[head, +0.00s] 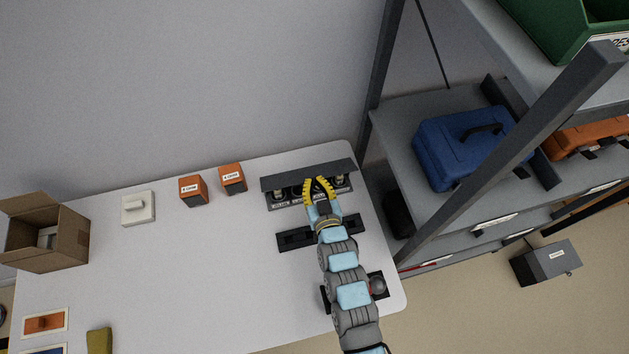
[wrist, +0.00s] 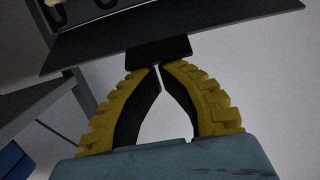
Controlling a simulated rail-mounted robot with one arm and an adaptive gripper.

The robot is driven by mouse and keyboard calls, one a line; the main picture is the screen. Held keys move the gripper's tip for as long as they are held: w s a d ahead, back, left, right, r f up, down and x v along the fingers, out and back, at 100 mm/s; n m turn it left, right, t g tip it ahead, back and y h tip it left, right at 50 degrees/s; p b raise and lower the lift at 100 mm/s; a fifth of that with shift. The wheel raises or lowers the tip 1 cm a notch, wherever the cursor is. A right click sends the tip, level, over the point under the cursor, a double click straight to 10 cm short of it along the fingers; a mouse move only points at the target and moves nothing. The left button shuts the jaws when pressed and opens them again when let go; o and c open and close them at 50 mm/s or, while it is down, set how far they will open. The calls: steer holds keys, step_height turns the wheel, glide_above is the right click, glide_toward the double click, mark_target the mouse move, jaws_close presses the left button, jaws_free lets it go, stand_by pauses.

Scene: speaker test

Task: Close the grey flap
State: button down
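The grey flap (head: 305,176) is a long, dark, flat plate along the back of a black unit near the table's right end. It stands raised, with round and pale parts showing in front of it. In the wrist view the flap (wrist: 220,30) crosses the top, with a dark tab (wrist: 158,51) on its near edge. My gripper (head: 316,183) has yellow ribbed fingers and is over the unit. In the wrist view the tips of my gripper (wrist: 158,68) are almost together, right at the tab. Whether they touch it is hidden.
A dark bar-shaped fixture (head: 296,239) and a black device with a grey knob (head: 378,285) lie close to my arm. Two orange boxes (head: 193,190), a white box (head: 138,208) and an open carton (head: 70,240) stand to the left. A shelf rack (head: 400,140) stands at the right.

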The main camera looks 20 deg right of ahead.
steer(key=shift+s+f+b, duration=0.35)
steer(key=shift+f+b, duration=0.2)
steer(key=shift+b, duration=0.3)
steer(key=shift+f, duration=0.15)
steer(key=shift+s+f+t+b, duration=0.2)
steer(key=shift+f+t+b, duration=0.1)
steer(key=shift+t+b, duration=0.4)
steer(key=shift+s+f+t+b, duration=0.2)
steer(key=shift+f+t+b, duration=0.1)
steer(key=shift+t+b, duration=0.4)
steer(key=shift+f, duration=0.1)
steer(key=shift+s+f, duration=0.1)
steer(key=shift+f, duration=0.1)
steer(key=shift+s+f+b, duration=0.3)
steer(key=shift+f+b, duration=0.65)
steer(key=shift+b, duration=0.1)
